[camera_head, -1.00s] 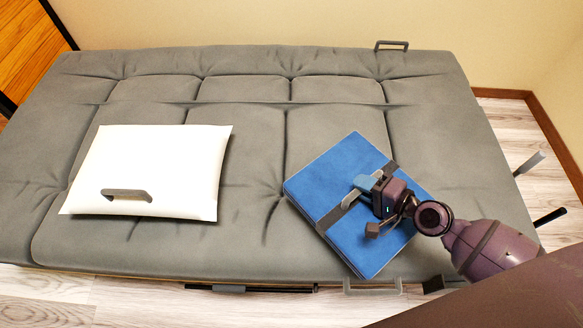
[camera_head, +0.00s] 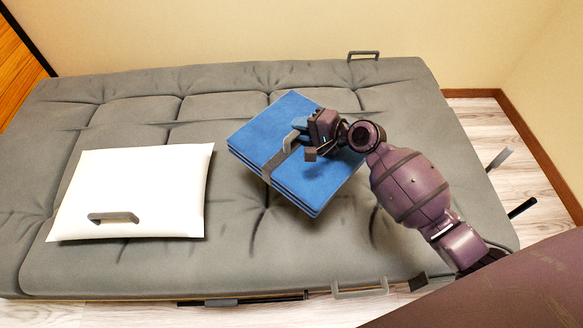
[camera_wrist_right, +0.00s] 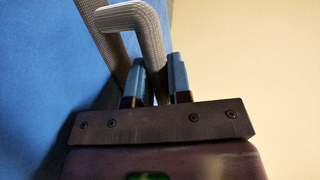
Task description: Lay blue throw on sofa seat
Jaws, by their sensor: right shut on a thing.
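The blue throw (camera_head: 262,135) is a folded square bundle with a grey strap and a light grey handle (camera_head: 291,141). It is over the right middle of the grey sofa seat (camera_head: 240,265), tilted, and seems to be held above it. My right gripper (camera_head: 300,132) is shut on the throw's handle. In the right wrist view the handle (camera_wrist_right: 150,45) passes between the two blue fingers (camera_wrist_right: 160,82), with the blue throw (camera_wrist_right: 40,80) at the left. My left gripper is not in view.
A white cushion (camera_head: 135,185) with a grey handle (camera_head: 113,218) lies on the left of the seat. Grey handles are at the sofa's back edge (camera_head: 363,55) and front edge (camera_head: 358,291). The seat between cushion and front right is clear. Walls stand behind and at right.

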